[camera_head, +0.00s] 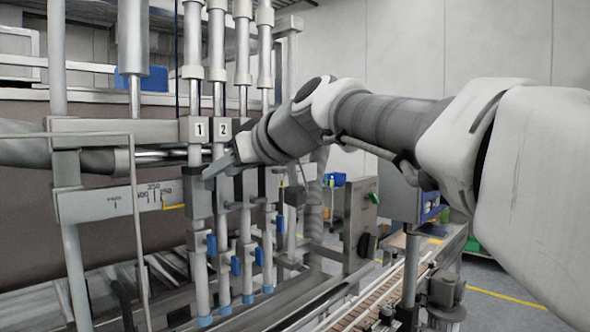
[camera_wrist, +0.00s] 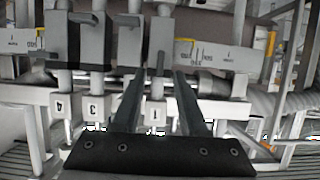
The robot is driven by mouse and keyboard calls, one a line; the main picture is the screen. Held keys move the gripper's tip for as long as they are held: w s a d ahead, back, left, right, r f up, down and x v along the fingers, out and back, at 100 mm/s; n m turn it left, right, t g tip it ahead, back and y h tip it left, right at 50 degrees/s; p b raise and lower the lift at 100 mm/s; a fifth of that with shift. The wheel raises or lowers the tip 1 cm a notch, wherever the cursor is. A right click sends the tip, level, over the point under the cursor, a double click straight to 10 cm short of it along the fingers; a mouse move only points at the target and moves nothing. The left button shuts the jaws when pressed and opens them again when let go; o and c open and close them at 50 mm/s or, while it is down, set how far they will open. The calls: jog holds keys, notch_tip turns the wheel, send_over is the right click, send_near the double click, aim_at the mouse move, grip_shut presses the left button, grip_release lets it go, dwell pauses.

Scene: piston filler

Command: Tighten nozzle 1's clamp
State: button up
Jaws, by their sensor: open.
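Nozzle 1 is the vertical tube under the number 1 plate (camera_head: 199,129), leftmost of the row in the head view. Its grey clamp block (camera_head: 199,196) sits below the plate. My gripper (camera_head: 217,166) is beside the top of this block, with its fingers pointing left and partly covering it. In the wrist view, the picture is upside down and my gripper (camera_wrist: 159,73) is open. The number 1 plate (camera_wrist: 156,114) shows between its fingers. A thin dark bar, seemingly the clamp handle (camera_wrist: 160,62), stands between the fingertips; I cannot tell if they touch it.
The number 2 plate (camera_head: 223,128) is close by on the right. Neighbouring clamps with dark handles (camera_wrist: 93,40) stand left of the fingers in the wrist view. A scale plate (camera_head: 120,202) is at left. A conveyor (camera_head: 375,297) runs at lower right.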

jog(key=shift+p+x, duration=0.35)
jog(key=shift+x, duration=1.7)
grip_shut()
